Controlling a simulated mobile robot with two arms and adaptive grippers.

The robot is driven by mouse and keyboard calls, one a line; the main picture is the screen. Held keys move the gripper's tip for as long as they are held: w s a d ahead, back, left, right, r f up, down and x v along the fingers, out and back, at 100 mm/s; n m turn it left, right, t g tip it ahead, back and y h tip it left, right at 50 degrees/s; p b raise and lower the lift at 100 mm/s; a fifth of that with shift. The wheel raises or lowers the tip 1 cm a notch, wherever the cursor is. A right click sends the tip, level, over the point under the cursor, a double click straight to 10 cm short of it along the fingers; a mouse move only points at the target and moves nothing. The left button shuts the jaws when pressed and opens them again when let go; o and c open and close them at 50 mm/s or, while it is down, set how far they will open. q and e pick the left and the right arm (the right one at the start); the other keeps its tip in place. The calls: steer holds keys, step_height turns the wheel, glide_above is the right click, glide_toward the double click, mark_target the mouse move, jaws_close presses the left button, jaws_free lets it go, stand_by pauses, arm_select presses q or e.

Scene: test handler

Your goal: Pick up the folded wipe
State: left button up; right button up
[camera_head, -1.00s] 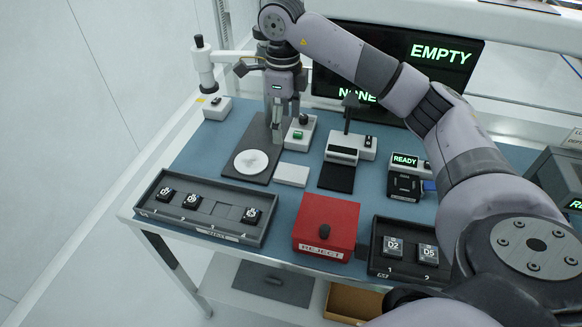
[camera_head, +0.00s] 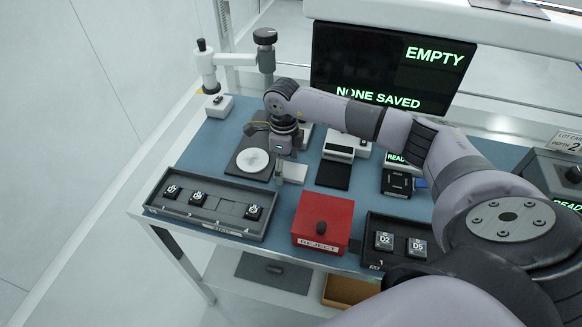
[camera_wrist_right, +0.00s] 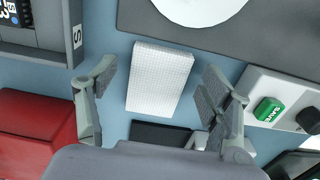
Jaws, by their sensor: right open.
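The folded wipe (camera_wrist_right: 160,78) is a white, finely textured rectangular pad on the blue mat, seen whole in the right wrist view. In the head view the wipe (camera_head: 297,173) shows partly behind my right gripper (camera_head: 284,167). The right gripper (camera_wrist_right: 157,82) is open and points down over the wipe. Its two fingers stand on either side of the wipe, with clear gaps to both edges in the wrist view, and hold nothing. My left gripper is not in view.
A dark plate with a white disc (camera_head: 252,160) lies beside the wipe. A grey slotted tray (camera_head: 228,212), a red REJECT box (camera_head: 322,216) and a small white unit with a green button (camera_wrist_right: 268,110) stand close around. A screen (camera_head: 390,68) stands behind.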

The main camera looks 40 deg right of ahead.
mark_target(285, 169)
steer(key=shift+f, duration=0.15)
steer(key=c, duration=0.9)
step_height(285, 169, up, 20)
steer(key=b, duration=0.4)
steer(key=shift+b, duration=0.3)
